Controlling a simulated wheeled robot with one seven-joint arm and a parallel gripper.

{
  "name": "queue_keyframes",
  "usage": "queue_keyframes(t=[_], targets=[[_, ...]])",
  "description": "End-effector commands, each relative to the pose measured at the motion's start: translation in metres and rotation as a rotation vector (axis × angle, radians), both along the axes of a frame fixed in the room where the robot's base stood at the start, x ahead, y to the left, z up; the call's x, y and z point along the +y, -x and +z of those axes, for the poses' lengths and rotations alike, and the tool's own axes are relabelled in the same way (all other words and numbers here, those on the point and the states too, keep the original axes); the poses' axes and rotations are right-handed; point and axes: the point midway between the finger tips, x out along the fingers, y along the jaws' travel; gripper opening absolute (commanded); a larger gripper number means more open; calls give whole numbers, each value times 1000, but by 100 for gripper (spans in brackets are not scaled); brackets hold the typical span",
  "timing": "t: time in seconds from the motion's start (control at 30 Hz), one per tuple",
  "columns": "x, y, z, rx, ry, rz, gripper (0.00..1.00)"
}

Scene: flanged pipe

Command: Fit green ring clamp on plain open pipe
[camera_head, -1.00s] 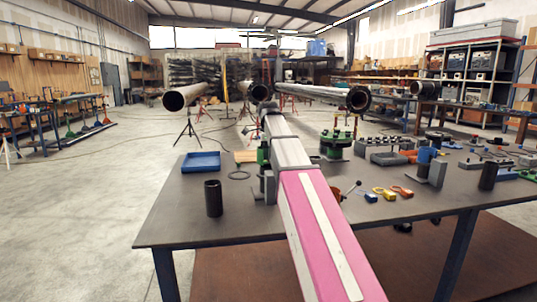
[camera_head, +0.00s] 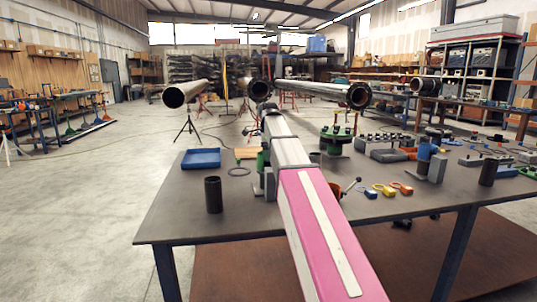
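Several long pipes show at the back in the head view. The left pipe (camera_head: 186,93) has a plain open end facing me. The middle pipe (camera_head: 259,89) also ends toward me, just past the far end of my arm. The right pipe (camera_head: 320,90) carries a dark flange at its near end. A green piece (camera_head: 527,172) lies at the table's right edge, cut off by the frame; I cannot tell if it is the ring clamp. My pink and white arm reaches forward over the table toward the middle pipe. My gripper at its far end is not distinguishable.
The dark table (camera_head: 200,236) holds a blue tray (camera_head: 201,159), a black cylinder (camera_head: 213,195), a flat dark ring (camera_head: 239,171), a green flanged fixture (camera_head: 337,140), small coloured clamps (camera_head: 386,190) and a blue fixture (camera_head: 424,153). Open concrete floor lies left of the table.

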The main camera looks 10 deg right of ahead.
Motion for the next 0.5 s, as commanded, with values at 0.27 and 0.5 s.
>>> queue_keyframes(t=[0.27,0.5], targets=[[0,0,3,0,0,0,70],[0,-2,35,-2,1,0,70]])
